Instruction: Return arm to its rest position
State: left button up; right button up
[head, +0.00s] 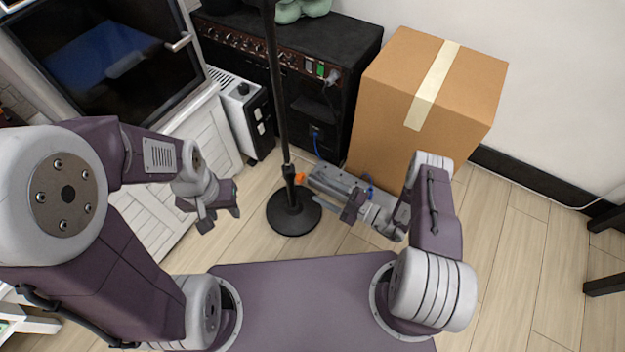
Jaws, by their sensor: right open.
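My left arm comes in from the left, and its gripper (220,216) hangs over the floor in front of the white cabinet. Its two fingers are apart with nothing between them. My right arm comes in from the lower right and reaches left, its gripper (338,204) pointing toward the black pole stand. The right gripper is open and close to a grey elongated object (338,180) in the picture. I cannot tell whether they touch. The right fingers are small and partly hidden by the wrist.
A black pole stand (293,212) rises from a round base in the middle. Behind it stand a black amplifier (330,65) and a cardboard box (410,115). A white cabinet (190,150) is at left.

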jog(key=shift+v, duration=0.8)
